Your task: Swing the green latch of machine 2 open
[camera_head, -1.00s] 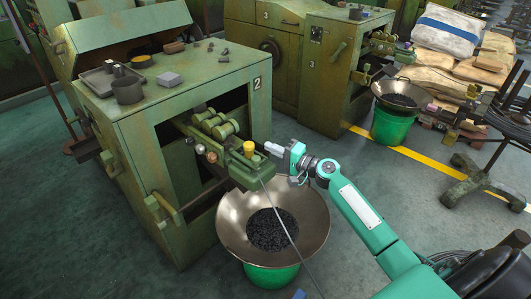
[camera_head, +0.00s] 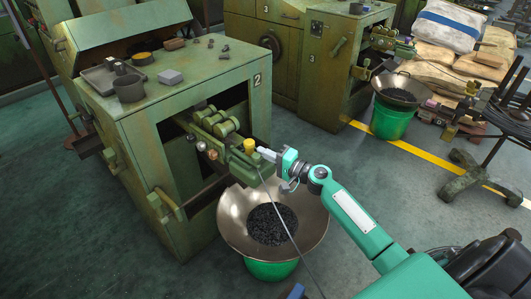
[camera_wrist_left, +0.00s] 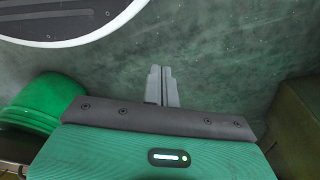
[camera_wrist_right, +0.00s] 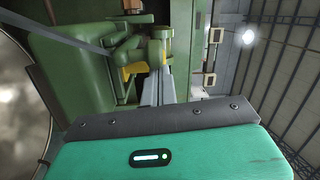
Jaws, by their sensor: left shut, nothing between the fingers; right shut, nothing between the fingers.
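Machine 2 (camera_head: 190,140) is a worn green cabinet with an open bay at its front. A green arm with a yellow-capped post (camera_head: 249,146) juts out of the bay, over a wide metal bowl (camera_head: 232,212). The green latch seems to be the part by this post; the right wrist view shows green and yellow pieces (camera_wrist_right: 158,45) there. My right gripper (camera_head: 262,152) is shut and empty, its tips close beside the post; I cannot tell whether they touch. My left gripper (camera_wrist_left: 162,88) shows only in the left wrist view, shut and empty above the floor.
Dark small parts (camera_head: 270,224) lie in the bowl, which stands on a green bucket (camera_head: 270,269). A thin grey rod slants down across the bowl. Green handles (camera_head: 165,205) stick out of the cabinet front. Machine 3 (camera_head: 330,75) stands behind, with clear floor between.

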